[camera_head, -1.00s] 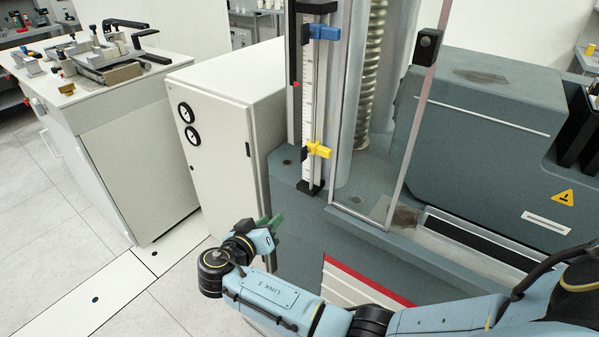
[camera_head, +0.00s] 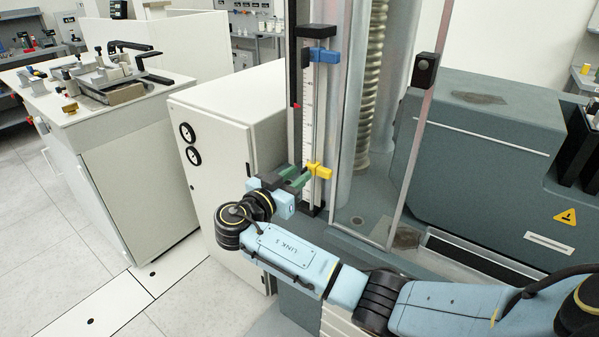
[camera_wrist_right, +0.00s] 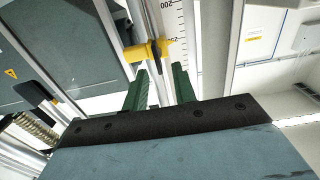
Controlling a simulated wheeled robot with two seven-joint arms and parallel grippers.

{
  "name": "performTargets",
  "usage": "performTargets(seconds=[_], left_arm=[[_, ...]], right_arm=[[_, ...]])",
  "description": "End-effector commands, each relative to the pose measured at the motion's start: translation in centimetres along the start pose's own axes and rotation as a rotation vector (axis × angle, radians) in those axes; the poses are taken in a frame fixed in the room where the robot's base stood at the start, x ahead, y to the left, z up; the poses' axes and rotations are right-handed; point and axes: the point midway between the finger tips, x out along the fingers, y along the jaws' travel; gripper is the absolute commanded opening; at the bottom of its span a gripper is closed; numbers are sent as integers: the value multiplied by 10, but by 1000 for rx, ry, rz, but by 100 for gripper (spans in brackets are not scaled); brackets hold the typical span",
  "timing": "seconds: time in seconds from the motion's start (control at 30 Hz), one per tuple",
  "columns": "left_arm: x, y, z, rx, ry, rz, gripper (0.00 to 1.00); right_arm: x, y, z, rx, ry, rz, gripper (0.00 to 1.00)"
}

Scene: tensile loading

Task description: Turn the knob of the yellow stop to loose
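The yellow stop (camera_head: 318,171) sits low on the vertical ruled scale of the grey machine. In the right wrist view the yellow stop (camera_wrist_right: 150,49) clamps the rail beside the scale, with its darker knob end (camera_wrist_right: 166,46) towards the right. My right gripper (camera_head: 300,174) is just left of the stop in the head view. The blue stop (camera_head: 322,55) is high on the same scale. My left gripper is not in view.
A clear guard panel with a metal frame (camera_head: 420,130) stands right of the scale. A white cabinet (camera_head: 215,150) is close left of my right gripper. A workbench with fixtures (camera_head: 110,120) stands farther left.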

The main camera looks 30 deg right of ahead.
Motion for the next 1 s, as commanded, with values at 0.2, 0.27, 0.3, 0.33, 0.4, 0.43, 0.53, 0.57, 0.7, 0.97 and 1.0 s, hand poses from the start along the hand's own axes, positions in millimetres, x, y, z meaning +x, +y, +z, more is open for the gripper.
performTargets(seconds=[0.2, 0.27, 0.3, 0.33, 0.4, 0.43, 0.53, 0.57, 0.7, 0.97, 1.0], left_arm=[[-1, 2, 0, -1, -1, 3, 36], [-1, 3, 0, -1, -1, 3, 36], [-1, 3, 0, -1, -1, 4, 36], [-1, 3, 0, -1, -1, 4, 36], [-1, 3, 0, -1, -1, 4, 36], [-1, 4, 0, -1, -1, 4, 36], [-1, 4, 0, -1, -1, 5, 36], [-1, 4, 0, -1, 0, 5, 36], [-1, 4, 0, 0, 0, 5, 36], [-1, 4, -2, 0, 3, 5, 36], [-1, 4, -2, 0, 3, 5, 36]], right_arm=[[16, 0, 0, -2, -1, 0, 27], [17, 0, 0, -1, -1, -1, 27], [18, 0, 1, -1, -2, -1, 27], [18, 0, 1, -1, -2, -1, 27], [17, 0, 1, -1, -2, -1, 27], [17, 0, 1, -1, -1, -1, 27], [17, 0, 1, -2, -1, -1, 21], [17, 0, 1, -2, -1, -1, 17], [17, 0, 1, -2, -1, -1, 0], [17, 0, 1, -6, -1, -1, 0], [17, 0, 1, -10, -1, -1, 0]])
